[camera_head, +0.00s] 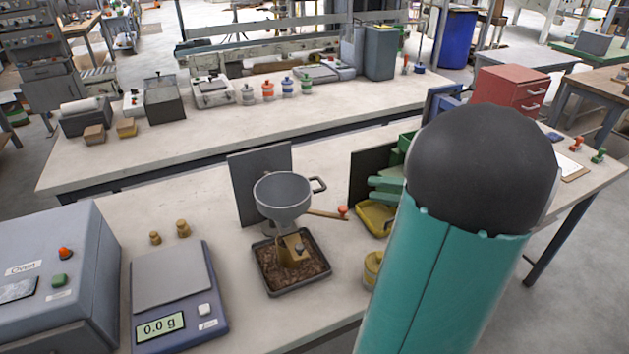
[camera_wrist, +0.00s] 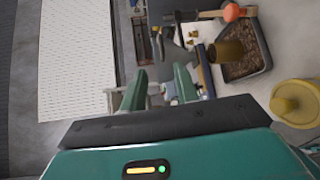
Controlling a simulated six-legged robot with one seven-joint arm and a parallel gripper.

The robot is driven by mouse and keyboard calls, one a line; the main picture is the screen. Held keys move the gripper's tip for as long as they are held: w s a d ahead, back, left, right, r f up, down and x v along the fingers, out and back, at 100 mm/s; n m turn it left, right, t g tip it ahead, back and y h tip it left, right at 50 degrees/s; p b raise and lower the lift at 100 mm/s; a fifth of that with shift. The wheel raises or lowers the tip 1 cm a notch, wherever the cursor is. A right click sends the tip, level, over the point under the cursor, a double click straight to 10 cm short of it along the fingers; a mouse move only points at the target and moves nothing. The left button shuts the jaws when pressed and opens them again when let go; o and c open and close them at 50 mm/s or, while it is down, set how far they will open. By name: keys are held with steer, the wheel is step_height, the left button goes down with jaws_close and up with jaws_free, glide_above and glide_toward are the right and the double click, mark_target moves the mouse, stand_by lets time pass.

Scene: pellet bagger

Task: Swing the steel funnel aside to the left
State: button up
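A grey part beyond the fingers may be the funnel; I cannot tell for sure.
A dark upright panel (camera_head: 260,172) stands behind the funnel. A yellow container (camera_head: 372,268) is nearer. Two small brass weights (camera_head: 183,228) and a scale (camera_head: 172,290) are left.

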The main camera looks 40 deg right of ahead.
mark_target(322, 181)
steer(key=x, duration=1.3)
steer(key=shift+w+f, duration=0.25)
steer(key=shift+w, duration=0.05)
steer(key=shift+s, duration=0.15)
steer(key=shift+w, duration=0.2)
steer(key=shift+s, duration=0.1)
jaws_close()
